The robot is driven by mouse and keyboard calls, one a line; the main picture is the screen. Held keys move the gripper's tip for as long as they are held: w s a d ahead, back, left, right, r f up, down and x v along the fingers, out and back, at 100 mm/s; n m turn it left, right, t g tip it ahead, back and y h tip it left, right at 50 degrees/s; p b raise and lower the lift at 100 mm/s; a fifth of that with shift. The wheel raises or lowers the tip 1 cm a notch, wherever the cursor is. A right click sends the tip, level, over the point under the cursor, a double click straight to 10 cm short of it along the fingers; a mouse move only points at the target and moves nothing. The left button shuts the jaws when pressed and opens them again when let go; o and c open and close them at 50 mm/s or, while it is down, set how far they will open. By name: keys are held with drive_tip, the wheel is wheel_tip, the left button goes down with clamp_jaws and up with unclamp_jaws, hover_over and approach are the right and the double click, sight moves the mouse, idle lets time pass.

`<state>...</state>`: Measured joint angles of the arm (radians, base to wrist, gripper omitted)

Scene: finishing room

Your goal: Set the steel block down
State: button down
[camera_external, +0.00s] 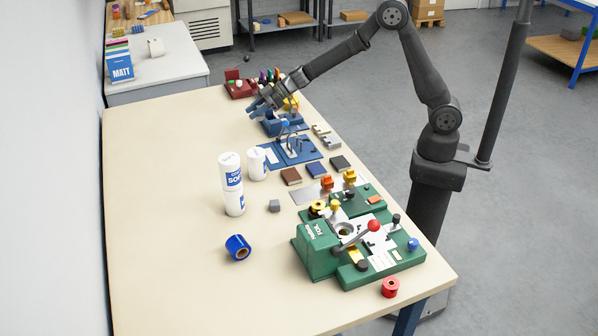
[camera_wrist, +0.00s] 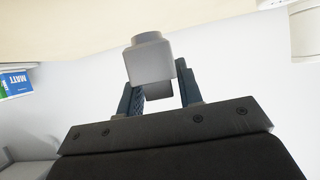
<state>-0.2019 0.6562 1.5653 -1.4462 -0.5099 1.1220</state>
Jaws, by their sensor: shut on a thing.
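In the wrist view, the steel block (camera_wrist: 149,62) is a plain grey block with a short round end. It sits between the two dark fingers of my gripper (camera_wrist: 156,78), which is shut on it. In the external view my gripper (camera_external: 257,105) is at the far right part of the bench, by the blue fixture (camera_external: 272,126). The held block cannot be made out there, and I cannot tell how far it is from the bench top.
The bench (camera_external: 165,200) is clear on its left. A green machine (camera_external: 318,258) with a red-knobbed lever stands at the near right. A red holder (camera_external: 240,89) is beyond my gripper.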

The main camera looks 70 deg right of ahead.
wheel_tip(320, 180, up, 10)
drive_tip(key=a+r+n+g+y, duration=0.2)
drive_tip(key=a+n+g, duration=0.15)
drive_tip(key=a, duration=1.55)
drive_tip(key=s+a+n+g, duration=0.25)
drive_tip(key=s+a, duration=0.35)
drive_tip(key=a, duration=0.4)
drive_tip(key=s+a+n+g+y, duration=0.1)
drive_tip(key=s+a+n+g, duration=0.3)
drive_tip(key=a, duration=0.7)
drive_tip(key=s+a+n+g, duration=0.1)
drive_tip(key=s+a, duration=0.6)
drive_tip(key=a, duration=0.3)
drive_tip(key=s+a+f+n+g, duration=0.2)
drive_tip(key=s+a+n, duration=0.1)
drive_tip(key=s+a, duration=0.6)
drive_tip(key=f, duration=1.4)
drive_tip(key=s+d+f, duration=0.1)
drive_tip(key=f, duration=0.6)
drive_tip(key=shift+s+f, duration=0.1)
drive_tip(key=shift+f, duration=0.3)
drive_tip(key=shift+f, duration=0.15)
drive_tip(key=c, duration=1)
unclamp_jaws()
